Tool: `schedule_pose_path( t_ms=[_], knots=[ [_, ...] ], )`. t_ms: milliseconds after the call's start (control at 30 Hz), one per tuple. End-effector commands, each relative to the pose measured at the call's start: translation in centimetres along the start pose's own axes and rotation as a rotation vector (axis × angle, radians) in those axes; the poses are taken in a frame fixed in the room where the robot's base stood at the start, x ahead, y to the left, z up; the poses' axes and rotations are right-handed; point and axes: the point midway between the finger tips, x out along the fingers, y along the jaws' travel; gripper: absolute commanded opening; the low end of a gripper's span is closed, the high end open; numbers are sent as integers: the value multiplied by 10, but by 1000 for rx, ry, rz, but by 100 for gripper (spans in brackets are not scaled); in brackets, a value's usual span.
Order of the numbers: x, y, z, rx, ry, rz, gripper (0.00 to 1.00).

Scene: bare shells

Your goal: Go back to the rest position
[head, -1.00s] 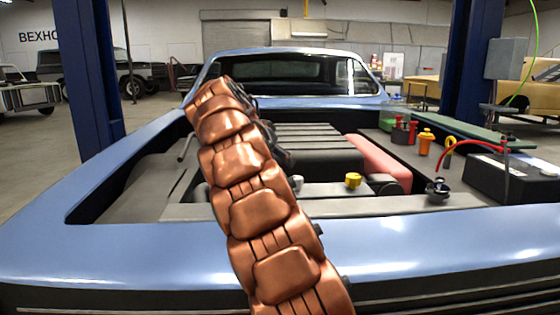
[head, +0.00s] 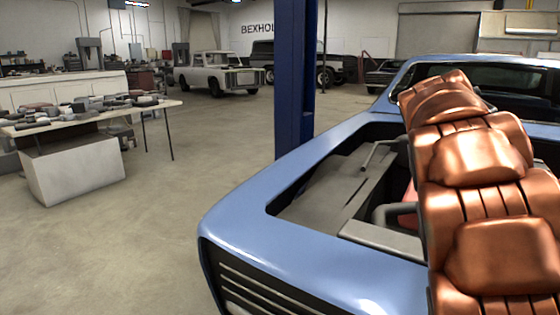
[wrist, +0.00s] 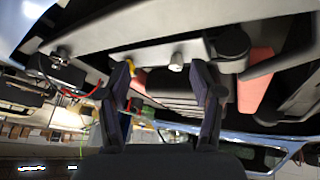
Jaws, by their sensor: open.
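My gripper (wrist: 160,72) shows in the wrist view with its two dark fingers apart and nothing between them. Beyond the fingers lies the open engine bay of the blue car (head: 340,180), seen roughly upside down. In the head view my copper arm reaches over the front of the car into the bay, at the right of the picture. The arm hides my gripper there. I cannot tell how close the fingers are to the engine parts.
In the head view a blue post (head: 295,80) stands beside the car. A cluttered table (head: 90,118) is at the left. Open floor lies between table and car.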

Motion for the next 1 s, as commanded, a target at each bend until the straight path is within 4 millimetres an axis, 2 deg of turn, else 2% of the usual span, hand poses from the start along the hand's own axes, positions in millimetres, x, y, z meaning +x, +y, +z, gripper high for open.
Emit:
schedule_pose_path(
  t_ms=[33, 400, 567, 800, 1000],
  knots=[
    [-18, 7, 9, -42, -24, -12, 66],
    [-72, 44, 114, -379, -207, -128, 66],
    [-93, 62, 166, -542, -282, -192, 66],
    [-125, 99, 246, -801, -385, -295, 66],
    [-141, 130, 301, -988, -447, -364, 66]
  ],
)
